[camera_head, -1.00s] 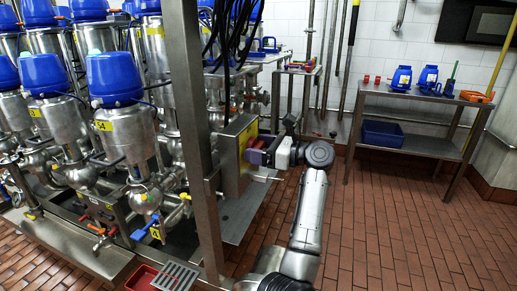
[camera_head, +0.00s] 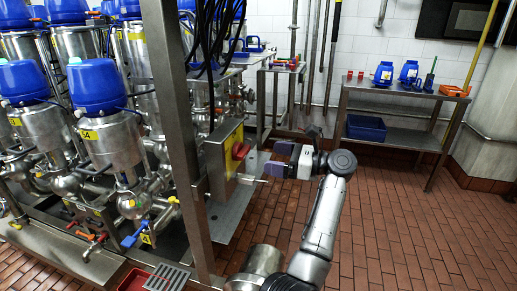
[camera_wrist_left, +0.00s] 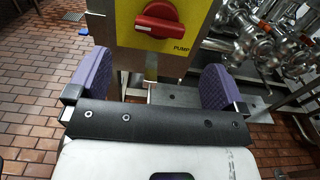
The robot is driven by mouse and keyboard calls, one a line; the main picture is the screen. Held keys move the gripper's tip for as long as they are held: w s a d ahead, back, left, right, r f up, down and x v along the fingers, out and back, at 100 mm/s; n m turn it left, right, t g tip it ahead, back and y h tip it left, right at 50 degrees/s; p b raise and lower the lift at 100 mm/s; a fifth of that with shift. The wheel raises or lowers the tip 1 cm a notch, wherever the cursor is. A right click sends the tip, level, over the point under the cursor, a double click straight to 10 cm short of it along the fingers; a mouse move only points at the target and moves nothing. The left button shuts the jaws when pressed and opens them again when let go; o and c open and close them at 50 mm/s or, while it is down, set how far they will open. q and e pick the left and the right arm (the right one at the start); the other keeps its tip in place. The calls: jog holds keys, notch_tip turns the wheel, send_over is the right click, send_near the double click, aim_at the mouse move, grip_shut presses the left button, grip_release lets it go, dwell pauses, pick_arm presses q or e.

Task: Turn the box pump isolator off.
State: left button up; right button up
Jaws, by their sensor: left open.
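The pump isolator is a red rotary knob (camera_head: 239,151) on a yellow plate (camera_head: 229,158) on the side of a steel box (camera_head: 216,172). In the left wrist view the red knob (camera_wrist_left: 160,20) shows at the top centre, with its grip bar lying nearly level above the word PUMP. My left gripper (camera_head: 277,159) is open and empty to the right of the box, facing the knob with a gap between. In the left wrist view its two purple pads (camera_wrist_left: 157,70) stand wide apart below the knob. My right gripper is not in view.
A steel post (camera_head: 180,130) stands just left of the box. Tanks with blue caps (camera_head: 97,84) and pipework fill the left side. A steel table (camera_head: 392,103) with blue containers stands at the back right. The tiled floor (camera_head: 400,240) at the right is clear.

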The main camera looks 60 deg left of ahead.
pick_arm(q)
jog(key=shift+p+v, duration=0.5)
jog(key=shift+v, duration=1.75)
